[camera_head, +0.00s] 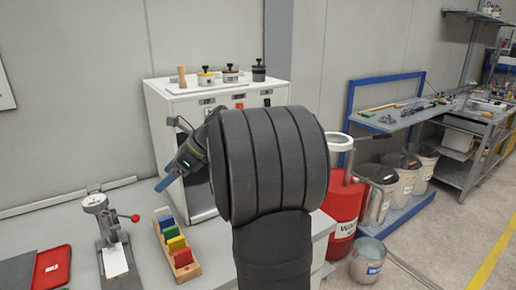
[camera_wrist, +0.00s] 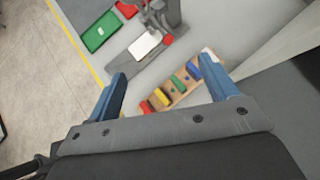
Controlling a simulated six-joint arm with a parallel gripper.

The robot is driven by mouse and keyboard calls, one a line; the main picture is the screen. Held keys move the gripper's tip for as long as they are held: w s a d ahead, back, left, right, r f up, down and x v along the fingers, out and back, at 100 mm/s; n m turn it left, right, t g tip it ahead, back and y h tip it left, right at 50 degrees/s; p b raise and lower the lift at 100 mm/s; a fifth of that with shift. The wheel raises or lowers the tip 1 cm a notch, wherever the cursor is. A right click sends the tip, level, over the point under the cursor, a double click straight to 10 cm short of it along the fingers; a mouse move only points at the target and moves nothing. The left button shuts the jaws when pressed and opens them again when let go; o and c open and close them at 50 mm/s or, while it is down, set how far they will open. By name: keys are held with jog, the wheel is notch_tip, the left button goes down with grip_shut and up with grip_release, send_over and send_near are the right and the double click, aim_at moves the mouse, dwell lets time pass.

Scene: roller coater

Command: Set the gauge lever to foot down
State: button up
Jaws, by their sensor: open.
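The gauge (camera_head: 104,236) is a grey bench stand with a round dial on top and a white card on its base, at the lower left of the head view. Its lever ends in a red knob (camera_head: 135,218) that sticks out to the right of the stand, about level, below the dial. In the wrist view the gauge (camera_wrist: 165,14) is at top centre, cut off by the edge, with a red part, probably the knob (camera_wrist: 167,40), beside the card. My gripper (camera_wrist: 165,86) is open and empty, apart from the gauge; one blue finger shows in the head view (camera_head: 165,183).
A wooden rack of coloured blocks (camera_head: 186,269) stands right of the gauge. A red tray (camera_head: 52,267) lies left of it, and a green tray (camera_wrist: 100,32) shows in the wrist view. A white cabinet (camera_head: 165,125) with jars on top stands behind.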

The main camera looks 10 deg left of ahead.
jog(key=c, duration=0.7)
jog(key=shift+s+a+f, duration=0.1)
jog(key=shift+s+a, duration=0.05)
jog(key=c, duration=0.4)
jog(key=s+a, duration=0.1)
jog(key=s+a+f+m+y, duration=0.2)
jog(key=shift+a, duration=0.25)
grip_shut()
jog(key=s+f+m+t+y, duration=0.1)
jog(key=s+f+m+t, duration=0.5)
jog(key=f+m, duration=0.6)
jog(key=s+m, duration=0.1)
jog(key=m, duration=0.1)
jog(key=shift+d+f+m, duration=0.25)
jog(key=shift+f+m, duration=0.15)
